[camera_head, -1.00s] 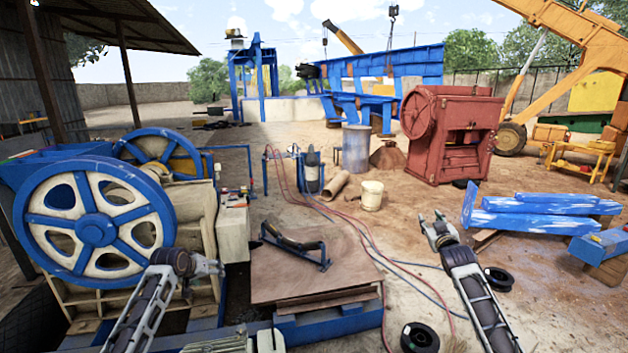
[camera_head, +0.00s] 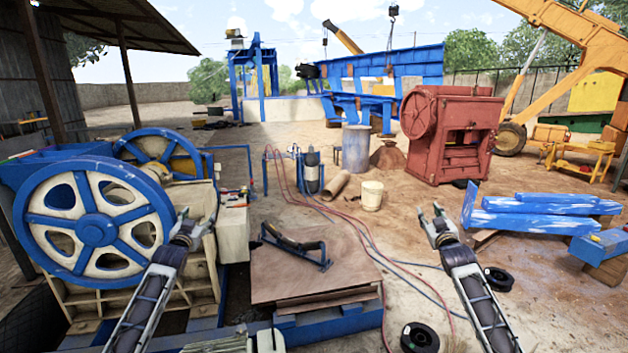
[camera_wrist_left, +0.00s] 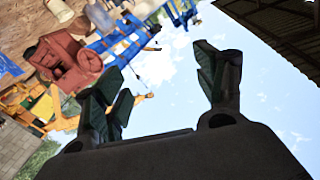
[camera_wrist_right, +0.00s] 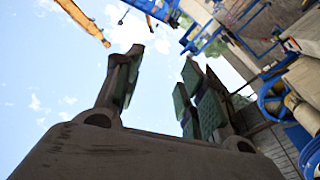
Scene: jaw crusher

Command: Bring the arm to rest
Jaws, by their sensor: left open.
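My left gripper (camera_head: 187,217) is raised beside the right edge of the blue-spoked flywheel in the head view. Its fingers point up and away. My right gripper (camera_head: 431,213) is raised over the open sandy ground, right of the hoses. In the right wrist view its fingers (camera_wrist_right: 160,82) are apart, with sky between them. Both grippers are empty and touch nothing that I can see.
The jaw crusher with its blue flywheel (camera_head: 97,222) stands close on the left. A metal bracket (camera_head: 296,246) lies on a wooden board (camera_head: 310,274) between my arms. A red machine (camera_head: 452,135), blue beams (camera_head: 545,215), a white bucket (camera_head: 372,196) and cable spools (camera_head: 419,337) stand around.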

